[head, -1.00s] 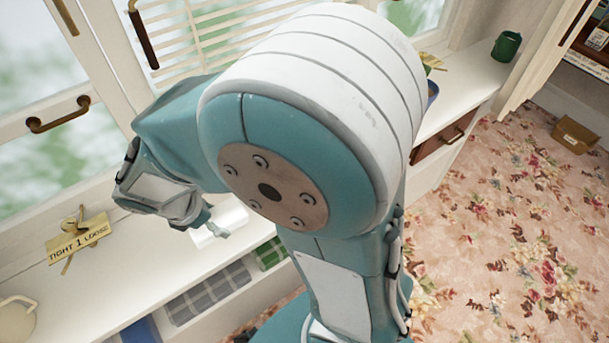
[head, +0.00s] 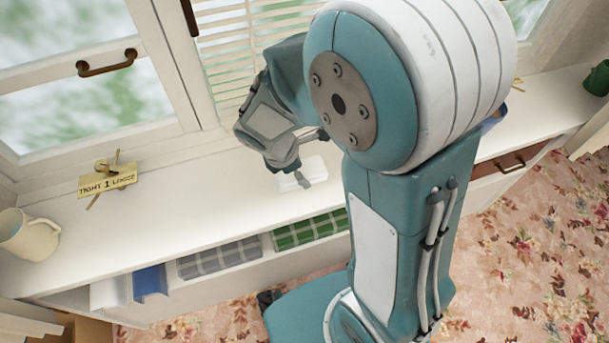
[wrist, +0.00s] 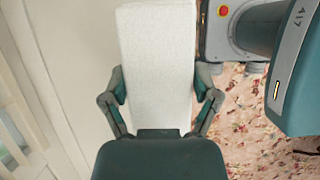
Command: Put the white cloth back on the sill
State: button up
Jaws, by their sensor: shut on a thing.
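The white cloth (wrist: 157,50) is a folded, block-like pad. In the wrist view it lies between the two fingers of my gripper (wrist: 160,85), which is shut on it, and it reaches from the palm to the top edge. In the head view the white cloth (head: 313,172) shows at my gripper (head: 303,180), over the white sill (head: 215,185) below the window. I cannot tell whether the cloth touches the sill. My arm hides part of the sill to the right.
Grey checked (head: 220,258) and green checked (head: 310,230) cloths sit in the shelf below. A green mug (head: 598,78) is at far right.

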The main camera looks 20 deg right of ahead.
aim_at(307, 170)
jog(key=w+f, duration=0.1)
jog(key=d+f, duration=0.1)
jog(key=w+d+f, duration=0.1)
jog(key=f, duration=0.1)
jog(key=shift+w+d, duration=0.25)
jog(key=shift+w, duration=0.05)
jog(key=shift+w+a+f, duration=0.3)
jog(key=shift+a+f, duration=0.05)
jog(key=shift+f, duration=0.25)
notch_tip(307, 170, down, 2)
jog(key=shift+w+a+f, duration=0.1)
jog(key=shift+a+f, duration=0.05)
jog(key=shift+f, duration=0.1)
jog(key=shift+d+f, duration=0.2)
jog(key=shift+f, duration=0.05)
jog(key=shift+d, duration=0.4)
jog(key=o, duration=0.9)
jog(key=shift+a+f, duration=0.15)
jog(key=shift+a, duration=0.3)
jog(key=shift+d, duration=0.15)
